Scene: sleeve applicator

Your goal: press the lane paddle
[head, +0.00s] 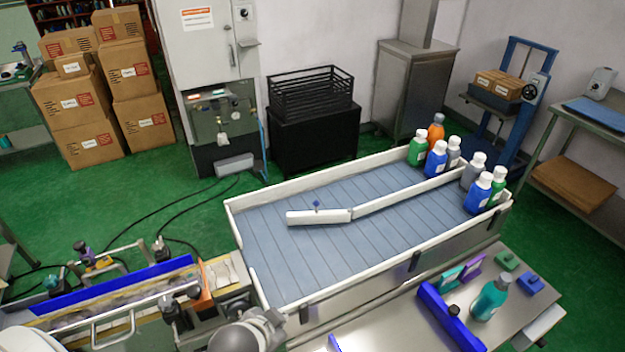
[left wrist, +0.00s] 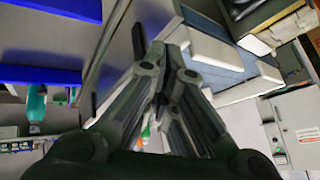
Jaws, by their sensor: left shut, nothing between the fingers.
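The lane paddle (head: 319,216), a short white bar with a small blue knob, lies across the blue-grey slatted conveyor bed (head: 400,238). Its right end meets a long white divider rail (head: 415,190). My left gripper (left wrist: 163,55) shows in the left wrist view with its dark fingers together and nothing held. White conveyor parts show beyond the fingers there, but I cannot tell which is the paddle. A grey rounded part of my arm shows at the bottom of the head view; its fingers are not visible there. My right gripper is in neither view.
A teal bottle (head: 490,296) and a blue bracket (head: 450,318) are on the front bench. The bed around the paddle is clear.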

